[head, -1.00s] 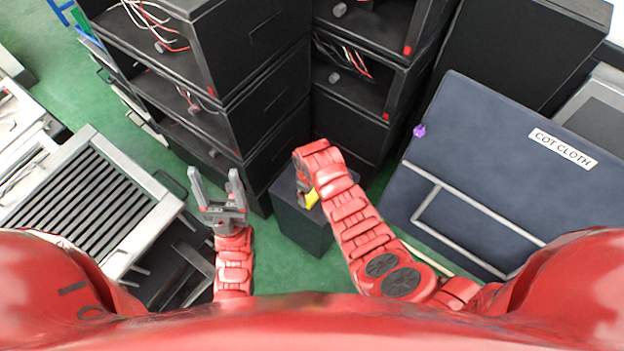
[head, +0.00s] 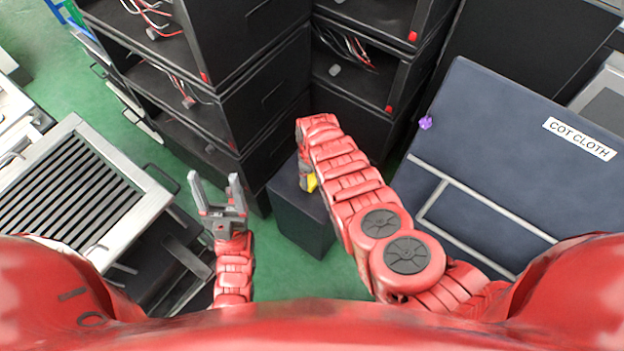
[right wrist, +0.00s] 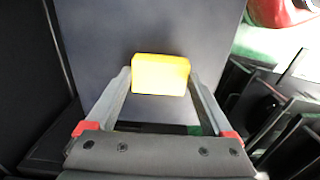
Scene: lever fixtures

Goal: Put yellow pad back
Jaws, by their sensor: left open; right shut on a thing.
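The yellow pad (right wrist: 160,74) is a small bright block between the fingertips of my right gripper (right wrist: 160,82) in the right wrist view. The gripper is shut on it. In the head view a bit of the yellow pad (head: 312,183) shows beside my right gripper (head: 306,181), over the dark box (head: 300,215); the rest is hidden by my arm. In the wrist view the dark top of the box (right wrist: 110,30) lies behind the pad; I cannot tell whether they touch. My left gripper (head: 217,186) is open and empty, left of the box.
Black shelf units (head: 250,90) with wires and red-tipped levers stand behind the box. A dark panel labelled COT CLOTH (head: 490,150) is on the right. A grey slatted unit (head: 75,190) is on the left. Green floor (head: 285,270) shows between.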

